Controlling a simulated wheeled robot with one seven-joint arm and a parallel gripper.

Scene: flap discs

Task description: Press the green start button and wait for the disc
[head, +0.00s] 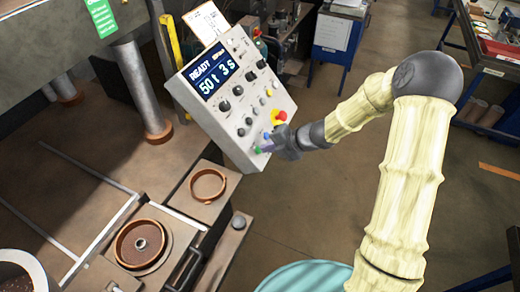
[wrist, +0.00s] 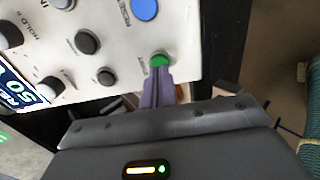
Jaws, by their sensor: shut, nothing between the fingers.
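The green start button (head: 258,150) sits at the lower edge of the light grey control panel (head: 232,158). My gripper (head: 265,149) is shut and empty, with its fingertips at the button. In the wrist view the green button (wrist: 159,60) shows just beyond the closed purple fingertips (wrist: 158,75), which seem to touch or nearly touch its lower side; I cannot tell whether it is pressed in. The panel display (head: 213,75) reads READY, 50 t and 3 s. A brown ring-shaped mould (head: 124,246) with a small metal hub stands on the press table at lower left.
A blue button (wrist: 145,9) and several dark knobs lie close to the green one. A red emergency stop on yellow (head: 279,117) is just above my gripper. A brown ring (head: 208,199) lies below the panel. The floor right of the panel is open.

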